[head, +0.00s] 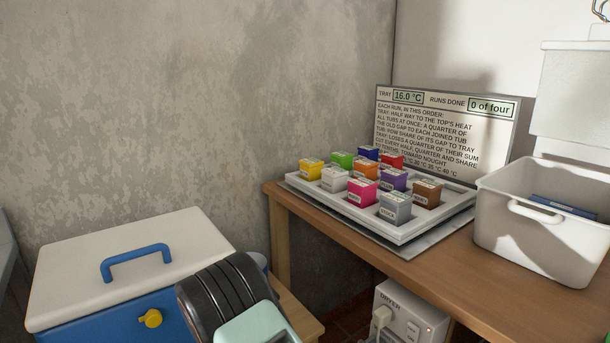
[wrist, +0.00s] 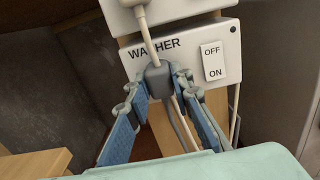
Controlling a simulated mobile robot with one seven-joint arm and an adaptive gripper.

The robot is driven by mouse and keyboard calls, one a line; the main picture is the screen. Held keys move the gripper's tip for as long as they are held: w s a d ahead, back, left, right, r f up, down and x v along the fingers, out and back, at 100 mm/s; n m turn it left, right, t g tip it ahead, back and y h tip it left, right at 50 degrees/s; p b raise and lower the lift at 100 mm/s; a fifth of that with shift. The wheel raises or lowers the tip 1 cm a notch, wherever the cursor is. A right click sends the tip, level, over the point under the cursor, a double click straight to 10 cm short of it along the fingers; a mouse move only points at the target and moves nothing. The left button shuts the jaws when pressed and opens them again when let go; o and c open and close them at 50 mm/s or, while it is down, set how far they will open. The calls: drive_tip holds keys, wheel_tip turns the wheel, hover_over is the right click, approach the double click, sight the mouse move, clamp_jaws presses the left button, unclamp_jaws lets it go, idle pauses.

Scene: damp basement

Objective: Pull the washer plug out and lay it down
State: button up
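The washer box (wrist: 195,45) is a white panel lettered WASHER, with an OFF/ON switch (wrist: 214,61) on its right side. The grey washer plug (wrist: 158,81) is at the lower left part of its face. My gripper (wrist: 160,84) has its two blue fingers on either side of the plug, their tips appearing to touch it. The plug seems to sit against the box; its prongs and the socket are hidden. A grey cord runs down between the fingers. The head view does not show the washer plug or the fingers.
In the head view, the dryer box (head: 411,316) with a pale plug (head: 382,317) is under the wooden table (head: 400,262). A tray (head: 408,233) of coloured tubs and a white bin (head: 520,235) stand on top. A blue-and-white cooler (head: 130,265) is at left. A white cord (wrist: 149,42) passes behind the washer plug.

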clamp_jaws()
drive_tip(key=shift+a, duration=0.1)
drive_tip(key=shift+v, duration=2.95)
drive_tip(key=shift+f, duration=0.1)
